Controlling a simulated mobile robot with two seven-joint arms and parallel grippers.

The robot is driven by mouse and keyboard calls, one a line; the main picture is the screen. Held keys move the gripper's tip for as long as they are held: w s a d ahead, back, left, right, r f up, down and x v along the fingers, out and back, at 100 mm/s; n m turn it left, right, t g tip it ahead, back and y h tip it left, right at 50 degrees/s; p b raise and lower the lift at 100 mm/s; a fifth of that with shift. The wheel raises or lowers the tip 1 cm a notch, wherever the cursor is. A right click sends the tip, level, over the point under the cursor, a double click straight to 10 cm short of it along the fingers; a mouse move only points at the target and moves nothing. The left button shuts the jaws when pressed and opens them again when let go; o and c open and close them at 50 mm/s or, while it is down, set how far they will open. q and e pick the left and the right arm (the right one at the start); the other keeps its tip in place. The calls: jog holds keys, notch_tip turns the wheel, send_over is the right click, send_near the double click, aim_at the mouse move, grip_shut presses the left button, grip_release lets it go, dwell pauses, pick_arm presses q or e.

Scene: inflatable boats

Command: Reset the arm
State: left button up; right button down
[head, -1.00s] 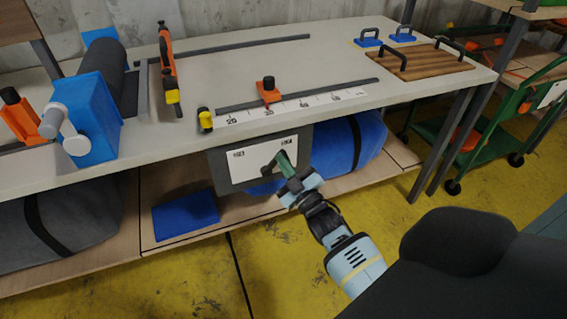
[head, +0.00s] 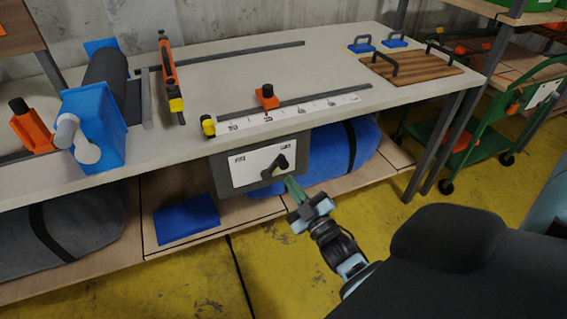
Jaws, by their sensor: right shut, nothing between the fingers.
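My right gripper (head: 292,186) shows in the head view, in front of the workbench. Its green fingertips are shut with nothing between them. They are close to a black handle (head: 276,165) on the white face of a grey box (head: 226,176) under the tabletop. I cannot tell whether the fingertips touch the handle. My right arm runs down to the lower right. My left gripper is out of view.
The workbench (head: 222,76) carries a blue roller device (head: 92,128), an orange tool (head: 169,72), a ruler rail and a wooden board with handles (head: 418,68). Rolled bundles lie on the lower shelf. A green cart (head: 470,125) stands right. Yellow floor (head: 300,285) is open in front.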

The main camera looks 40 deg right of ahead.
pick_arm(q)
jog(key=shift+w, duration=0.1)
pick_arm(e)
jog(key=shift+s+f, duration=0.2)
jog(key=shift+s, duration=0.5)
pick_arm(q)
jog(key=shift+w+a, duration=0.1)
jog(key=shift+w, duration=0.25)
